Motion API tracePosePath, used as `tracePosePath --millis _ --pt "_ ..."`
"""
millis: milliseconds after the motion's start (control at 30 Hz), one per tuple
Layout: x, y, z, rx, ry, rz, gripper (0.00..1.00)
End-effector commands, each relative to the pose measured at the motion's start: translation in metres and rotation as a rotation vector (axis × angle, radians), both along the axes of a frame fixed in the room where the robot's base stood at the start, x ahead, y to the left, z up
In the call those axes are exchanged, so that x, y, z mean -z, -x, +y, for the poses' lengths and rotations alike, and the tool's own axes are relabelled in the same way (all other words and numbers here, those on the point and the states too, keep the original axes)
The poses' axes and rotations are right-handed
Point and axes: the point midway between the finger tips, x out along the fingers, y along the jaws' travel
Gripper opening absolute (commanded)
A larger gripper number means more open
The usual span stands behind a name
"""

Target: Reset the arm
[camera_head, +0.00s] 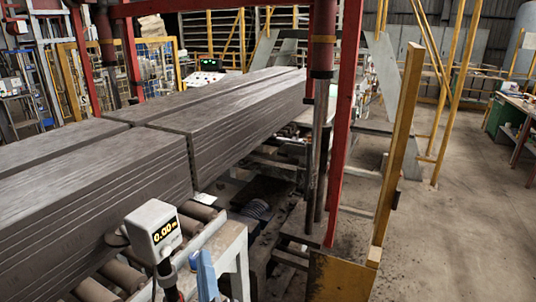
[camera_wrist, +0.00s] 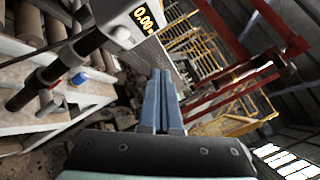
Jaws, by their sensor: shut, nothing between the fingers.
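My gripper (camera_wrist: 162,74) shows in the wrist view as two blue-grey fingers pressed together, pointing up the picture from a dark bracket. The fingers are shut and nothing is between them. No other part of my arm is clearly seen in the head view. A blue upright shape (camera_head: 206,276) stands at the bottom of the head view, and I cannot tell whether it is part of my gripper.
A measuring device (camera_head: 156,232) reading 0.00 stands beside the roller conveyor (camera_head: 202,212); its display also shows in the wrist view (camera_wrist: 145,19). Long grey blocks (camera_head: 225,120) fill the conveyor. A yellow post (camera_head: 398,150) rises at right. Floor (camera_head: 460,230) beyond is clear.

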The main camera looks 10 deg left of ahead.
Motion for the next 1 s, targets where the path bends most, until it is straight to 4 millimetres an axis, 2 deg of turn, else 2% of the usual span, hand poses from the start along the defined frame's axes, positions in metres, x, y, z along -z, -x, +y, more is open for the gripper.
tracePosePath --millis 133,267,400,500,600,700,800,1000 --pt "-0.069 -0.008 -0.017 0.101 0.270 -0.236 0.00" --pt "-0.145 -0.004 -0.043 0.270 0.618 -0.481 0.00" --pt "-0.221 0.014 -0.074 0.511 1.007 -0.692 0.00" --pt "-0.271 0.036 -0.096 0.709 1.288 -0.794 0.00" --pt "-0.311 0.061 -0.116 0.902 1.541 -0.846 0.00" --pt "-0.339 0.084 -0.131 1.061 1.743 -0.856 0.00" --pt "-0.356 0.100 -0.140 1.166 1.876 -0.846 0.00" --pt "-0.365 0.110 -0.145 1.234 1.964 -0.831 0.00"
